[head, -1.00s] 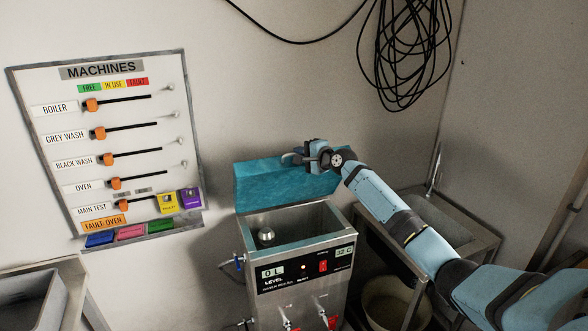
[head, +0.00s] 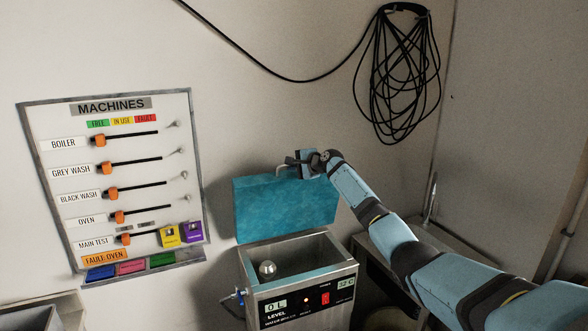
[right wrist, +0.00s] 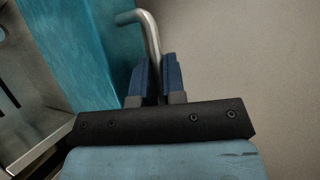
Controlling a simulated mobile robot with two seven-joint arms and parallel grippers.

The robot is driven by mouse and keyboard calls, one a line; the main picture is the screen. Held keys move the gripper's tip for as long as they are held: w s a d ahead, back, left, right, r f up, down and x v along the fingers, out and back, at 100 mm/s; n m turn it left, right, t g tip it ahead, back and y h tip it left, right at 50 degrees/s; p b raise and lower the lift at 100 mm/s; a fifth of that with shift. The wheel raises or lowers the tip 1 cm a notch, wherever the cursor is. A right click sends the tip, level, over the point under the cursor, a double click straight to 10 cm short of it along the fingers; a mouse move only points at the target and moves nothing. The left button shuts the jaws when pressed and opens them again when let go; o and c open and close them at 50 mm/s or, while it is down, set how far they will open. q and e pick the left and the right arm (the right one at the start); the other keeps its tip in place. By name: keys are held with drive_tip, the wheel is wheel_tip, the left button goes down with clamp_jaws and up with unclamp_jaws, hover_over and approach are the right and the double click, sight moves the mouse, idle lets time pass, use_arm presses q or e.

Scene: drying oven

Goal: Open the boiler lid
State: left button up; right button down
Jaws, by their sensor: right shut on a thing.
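The boiler (head: 302,309) is a metal box with a display panel on its front. Its teal lid (head: 285,207) stands raised, close to upright, at the back edge of the box, and the tank below is uncovered. My right gripper (head: 298,165) is at the top edge of the lid. In the right wrist view, its blue fingers (right wrist: 160,80) are shut on the bent metal lid handle (right wrist: 150,35), beside the teal lid face. A round metal ball-like part (head: 267,268) shows inside the tank. My left gripper is not in view.
A machine status board (head: 118,185) hangs on the wall at the left. Coiled black cable (head: 397,80) hangs on the wall above right. A metal sink (head: 440,245) stands right of the boiler, partly behind my right arm. The wall is close behind the lid.

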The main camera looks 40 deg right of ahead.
idle(0.3)
drive_tip(key=c, duration=1.2)
unclamp_jaws()
drive_tip(key=shift+s, duration=0.45)
drive_tip(key=shift+r+b+v, duration=0.15)
drive_tip(key=shift+b+v, duration=0.45)
drive_tip(key=shift+v, duration=2.7)
drive_tip(key=shift+r+b+v, duration=0.1)
drive_tip(key=shift+b+v, duration=0.45)
drive_tip(key=shift+v, duration=2.7)
